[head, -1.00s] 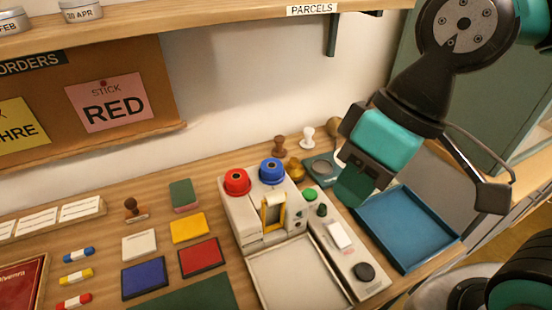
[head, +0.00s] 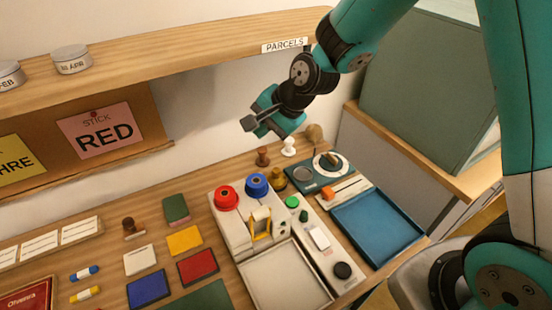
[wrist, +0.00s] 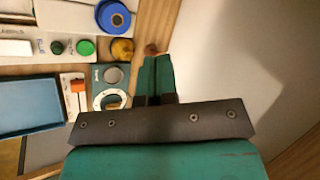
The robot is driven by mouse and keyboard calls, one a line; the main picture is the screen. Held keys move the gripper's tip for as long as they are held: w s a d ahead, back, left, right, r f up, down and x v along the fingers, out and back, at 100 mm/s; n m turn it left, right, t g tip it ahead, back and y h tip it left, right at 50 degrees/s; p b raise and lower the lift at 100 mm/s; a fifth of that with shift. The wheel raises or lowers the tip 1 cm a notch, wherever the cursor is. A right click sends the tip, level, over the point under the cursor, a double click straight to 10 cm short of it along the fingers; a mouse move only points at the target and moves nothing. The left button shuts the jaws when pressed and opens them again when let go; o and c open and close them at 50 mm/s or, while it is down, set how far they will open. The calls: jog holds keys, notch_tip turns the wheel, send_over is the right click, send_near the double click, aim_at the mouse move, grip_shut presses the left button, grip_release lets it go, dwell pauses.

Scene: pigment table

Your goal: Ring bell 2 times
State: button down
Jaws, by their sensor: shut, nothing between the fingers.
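A small brass-coloured domed thing (head: 277,182), which looks like the bell, stands on the table just right of the blue-topped pot. It also shows in the wrist view (wrist: 122,50), at the upper middle. My gripper (head: 262,126) is in the air above the back of the table, near the wall and below the shelf. In the wrist view its green fingers (wrist: 155,65) are together and empty. They appear right of the brass thing, apart from it, with a brown knob (wrist: 151,48) just beyond their tips.
A plate with a round dial (head: 328,164) and a blue tray (head: 377,226) lie right. The shelf (head: 180,50) overhangs the back.

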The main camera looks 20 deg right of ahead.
jog(key=w+d+f+m+t+p, duration=0.2)
jog(key=w+f+m+p, duration=0.15)
jog(key=w+m, duration=0.2)
jog(key=m+t+h+p, duration=0.2)
jog(key=m+p, duration=0.1)
jog(key=m, duration=0.4)
send_over(276, 171)
notch_tip(276, 171, down, 9)
jog(key=shift+a, duration=0.1)
jog(key=shift+f, duration=0.1)
notch_tip(276, 171, down, 8)
jog(key=b, duration=0.6)
jog(key=shift+f+b, duration=0.25)
jog(key=shift+b, duration=0.1)
dwell(0.4)
jog(key=shift+f+b, duration=0.4)
